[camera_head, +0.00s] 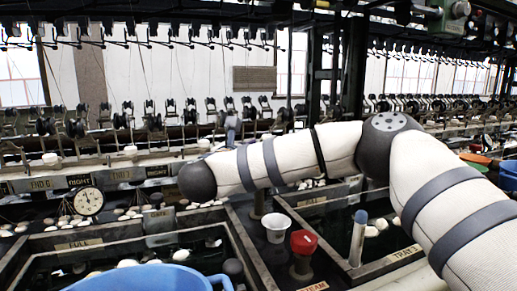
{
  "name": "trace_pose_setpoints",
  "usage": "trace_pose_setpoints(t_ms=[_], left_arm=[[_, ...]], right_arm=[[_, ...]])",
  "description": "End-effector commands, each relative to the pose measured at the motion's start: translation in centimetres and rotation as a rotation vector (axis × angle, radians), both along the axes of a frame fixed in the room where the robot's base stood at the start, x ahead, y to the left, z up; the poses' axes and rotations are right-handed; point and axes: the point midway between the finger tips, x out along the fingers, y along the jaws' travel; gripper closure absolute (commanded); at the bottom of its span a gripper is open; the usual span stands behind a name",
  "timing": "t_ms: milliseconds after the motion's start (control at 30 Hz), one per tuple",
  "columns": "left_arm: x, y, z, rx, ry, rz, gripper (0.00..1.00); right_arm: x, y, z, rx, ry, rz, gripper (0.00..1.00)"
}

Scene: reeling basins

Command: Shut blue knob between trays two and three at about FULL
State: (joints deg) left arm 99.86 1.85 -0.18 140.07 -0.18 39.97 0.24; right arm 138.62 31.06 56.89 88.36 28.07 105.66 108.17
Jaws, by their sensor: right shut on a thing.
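My right arm (292,160) comes in from the right and reaches across the middle to a dark rounded joint (197,180). The fingers of my right gripper are hidden, and I cannot see what they hold. No blue knob can be made out. Part of the strip between the trays is behind my forearm, where a dark post (258,203) shows below it. The left tray (105,231) has a FULL plate (79,245). The right tray (374,268) is marked TRAY 3 (405,254). My left gripper is not in view.
A red knob (303,241) and a white cup (277,227) stand between the trays. A blue basin (150,279) is at the front. A round dial (88,201) stands left. Reeling machinery lines the back.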

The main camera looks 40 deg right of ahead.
Motion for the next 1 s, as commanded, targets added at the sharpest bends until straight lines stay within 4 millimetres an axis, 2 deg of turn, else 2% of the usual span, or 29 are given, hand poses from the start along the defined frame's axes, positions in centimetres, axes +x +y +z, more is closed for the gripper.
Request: trace_pose_setpoints(t_ms=[400,433,500,833,933,1000], left_arm=[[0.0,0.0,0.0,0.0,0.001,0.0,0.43],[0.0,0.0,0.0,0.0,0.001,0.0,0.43],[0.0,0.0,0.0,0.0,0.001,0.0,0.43],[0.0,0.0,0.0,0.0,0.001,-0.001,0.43],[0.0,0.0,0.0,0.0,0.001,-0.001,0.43],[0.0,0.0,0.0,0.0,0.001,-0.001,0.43]], right_arm=[[0.0,-0.1,-0.1,0.001,0.002,-0.008,0.92],[0.0,-0.1,-0.1,0.001,0.002,-0.008,0.6],[0.0,0.0,-0.1,0.0,0.001,-0.007,0.44],[-0.1,0.2,0.0,0.0,0.0,-0.006,0.43],[-0.8,1.6,0.0,-0.001,0.001,-0.002,0.43],[-1.7,3.2,0.0,-0.002,0.003,0.0,0.43]])
